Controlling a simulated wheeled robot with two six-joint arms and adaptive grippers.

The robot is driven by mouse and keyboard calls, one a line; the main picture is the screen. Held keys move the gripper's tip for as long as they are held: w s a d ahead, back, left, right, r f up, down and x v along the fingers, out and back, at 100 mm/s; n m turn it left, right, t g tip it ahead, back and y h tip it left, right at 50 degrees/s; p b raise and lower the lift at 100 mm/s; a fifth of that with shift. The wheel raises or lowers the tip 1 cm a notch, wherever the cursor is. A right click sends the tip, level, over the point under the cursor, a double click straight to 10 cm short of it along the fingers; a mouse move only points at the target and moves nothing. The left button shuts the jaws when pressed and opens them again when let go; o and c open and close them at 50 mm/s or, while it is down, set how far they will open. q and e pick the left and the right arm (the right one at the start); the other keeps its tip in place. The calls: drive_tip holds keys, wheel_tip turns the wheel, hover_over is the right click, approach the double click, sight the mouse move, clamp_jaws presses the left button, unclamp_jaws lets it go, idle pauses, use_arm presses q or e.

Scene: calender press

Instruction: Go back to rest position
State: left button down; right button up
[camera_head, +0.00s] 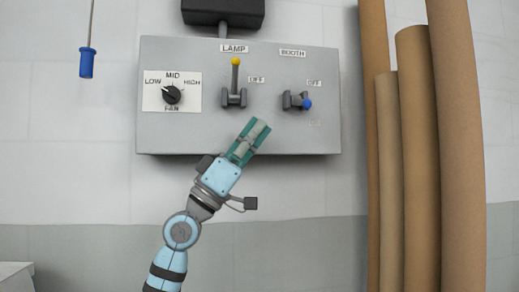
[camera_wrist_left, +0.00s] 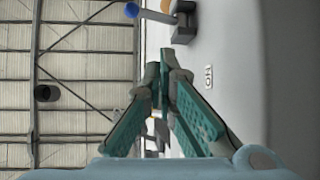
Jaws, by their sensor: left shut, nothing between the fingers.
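My left gripper (camera_head: 256,134) is shut and empty in front of the lower middle of the grey control panel (camera_head: 200,130). It sits below the lamp and booth levers, and a gap to the panel is hard to judge. The lamp lever (camera_head: 235,80) has a yellow tip and points up. The booth lever (camera_head: 297,101) has a blue tip and points right, a little toward the viewer. In the left wrist view, the closed left fingertips (camera_wrist_left: 160,75) show with no object between them, and the blue-tipped lever (camera_wrist_left: 155,15) is beyond them. My right gripper is not in view.
A fan knob (camera_head: 172,94) is at the panel's left. A blue pull handle (camera_head: 87,63) hangs from a cord at upper left. Several tall brown rolls (camera_head: 415,150) stand at the right. A dark box (camera_head: 223,10) is above the panel. The wall left of my arm is clear.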

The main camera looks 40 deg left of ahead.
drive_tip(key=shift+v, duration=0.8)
